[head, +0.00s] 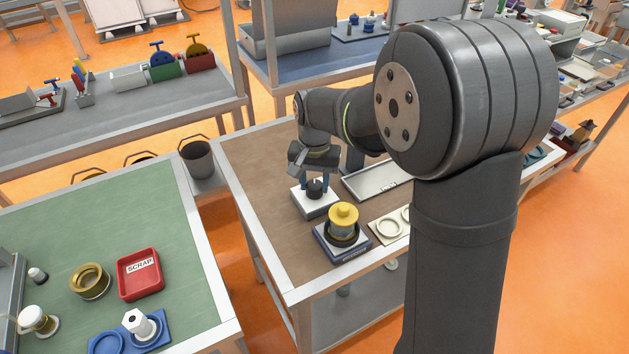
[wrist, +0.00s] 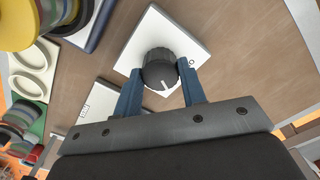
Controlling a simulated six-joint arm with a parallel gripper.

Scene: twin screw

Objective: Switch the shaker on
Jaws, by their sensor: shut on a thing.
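A black ribbed knob (wrist: 158,62) sits on a white control box (wrist: 150,28). A white pointer line on the knob faces the lower right in the wrist view. A small round mark shows on the box to the right of the knob. My gripper (wrist: 160,75) has its two blue fingers on either side of the knob and is shut on it. In the head view my gripper (head: 315,180) reaches down over the white box (head: 316,206). A machine, seemingly the shaker (head: 343,250), stands in front of the box with a yellow-lidded vessel (head: 343,215) on it.
A shallow grey tray (head: 372,182) lies behind and right of the box. A cream plate with rings (head: 388,228) is right of the shaker. The brown bench top (head: 262,170) is clear to the left. A green table (head: 60,240) with a red scrap tray (head: 139,274) stands apart at left.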

